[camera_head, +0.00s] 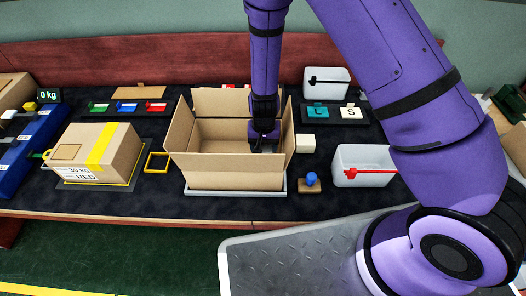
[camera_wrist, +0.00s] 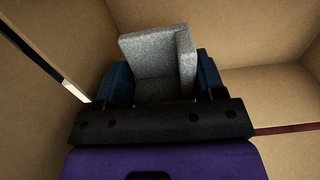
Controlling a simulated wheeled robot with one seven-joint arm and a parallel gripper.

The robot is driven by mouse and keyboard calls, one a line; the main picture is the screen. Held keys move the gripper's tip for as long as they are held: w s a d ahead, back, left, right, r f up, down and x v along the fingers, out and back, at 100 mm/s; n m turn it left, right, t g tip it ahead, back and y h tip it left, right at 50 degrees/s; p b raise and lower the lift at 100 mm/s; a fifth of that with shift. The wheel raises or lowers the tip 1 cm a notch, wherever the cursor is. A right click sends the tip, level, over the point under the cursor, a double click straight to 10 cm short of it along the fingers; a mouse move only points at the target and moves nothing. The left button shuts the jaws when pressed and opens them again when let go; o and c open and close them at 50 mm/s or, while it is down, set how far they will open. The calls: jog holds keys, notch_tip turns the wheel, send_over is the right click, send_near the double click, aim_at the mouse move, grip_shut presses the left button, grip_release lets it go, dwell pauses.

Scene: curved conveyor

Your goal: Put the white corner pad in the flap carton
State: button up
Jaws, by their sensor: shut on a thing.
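The flap carton (camera_head: 225,165) is an open brown box with raised flaps in the middle of the table. My gripper (camera_head: 264,146) reaches down inside it, near its right wall, in the head view. In the wrist view my gripper (camera_wrist: 165,88) has its two blue fingers on either side of the pale grey-white corner pad (camera_wrist: 155,55), an L-shaped foam-like piece. It is shut on the pad. Brown carton walls surround the pad in the wrist view. In the head view the pad is hidden, and whether it touches the carton floor cannot be told.
A taped carton (camera_head: 92,152) stands at left beside a yellow frame (camera_head: 156,163). At right are a blue-knobbed stamp (camera_head: 311,179), a cream block (camera_head: 305,143) and a clear bin with a red piece (camera_head: 364,160). Another clear bin (camera_head: 327,82) and letter tiles (camera_head: 350,113) lie behind.

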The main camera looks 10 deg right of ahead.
aim_at(264, 149)
jog(key=shift+f, duration=1.7)
jog(key=shift+f, duration=0.6)
jog(key=o, duration=0.6)
